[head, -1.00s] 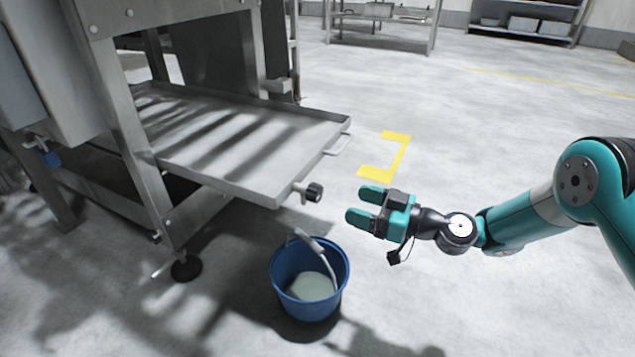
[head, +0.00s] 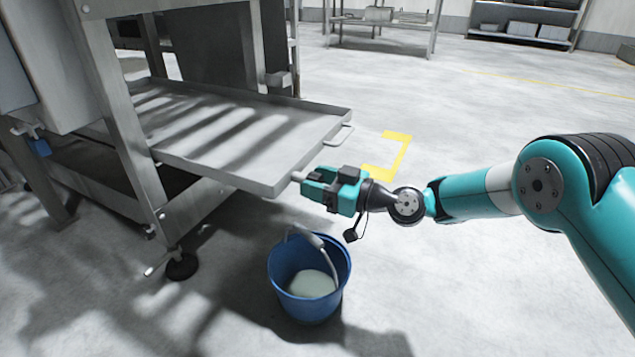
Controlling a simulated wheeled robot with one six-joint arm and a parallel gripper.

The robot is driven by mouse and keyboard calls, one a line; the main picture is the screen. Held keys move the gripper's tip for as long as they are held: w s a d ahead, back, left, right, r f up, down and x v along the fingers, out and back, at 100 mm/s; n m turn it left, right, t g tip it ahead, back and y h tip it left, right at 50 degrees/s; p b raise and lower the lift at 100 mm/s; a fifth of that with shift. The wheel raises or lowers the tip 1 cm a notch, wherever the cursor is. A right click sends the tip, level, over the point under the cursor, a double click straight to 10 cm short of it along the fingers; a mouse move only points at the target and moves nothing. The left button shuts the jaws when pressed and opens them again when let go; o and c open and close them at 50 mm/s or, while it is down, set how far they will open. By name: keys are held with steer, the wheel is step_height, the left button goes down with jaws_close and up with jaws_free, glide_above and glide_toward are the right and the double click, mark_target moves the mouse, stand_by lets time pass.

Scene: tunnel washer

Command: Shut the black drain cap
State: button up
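The drain stub (head: 297,176) sticks out at the near right corner of the grey metal drip tray (head: 232,176). The black drain cap sits at the end of this stub, but my gripper now covers nearly all of it. My gripper (head: 317,186) is at the stub's end, pointing left, with its teal fingers around the place of the cap. I cannot tell how tightly the fingers are closed or whether they press on the cap. How far the cap is turned is hidden.
A blue bucket (head: 285,262) with pale liquid stands on the floor below the tray corner, its handle raised on the near side of my gripper. A steel machine leg (head: 124,130) stands left. A tray handle (head: 341,135) juts out at right. The floor on the right is clear.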

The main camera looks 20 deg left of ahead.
steer(key=c, duration=0.5)
steer(key=shift+m+p, duration=0.3)
steer(key=shift+m, duration=0.1)
steer(key=shift+r+m+p, duration=0.1)
steer(key=shift+m+p, duration=0.6)
steer(key=shift+m, duration=0.2)
steer(key=m+p, duration=0.2)
steer(key=m, duration=0.2)
steer(key=m+p, duration=0.2)
steer(key=m, duration=0.3)
steer(key=shift+w+m, duration=0.1)
steer(key=shift+m, duration=0.3)
steer(key=m, duration=0.2)
steer(key=m+p, duration=0.1)
steer(key=m, duration=0.2)
steer(key=shift+f+m, duration=0.25)
steer(key=shift+m, duration=0.05)
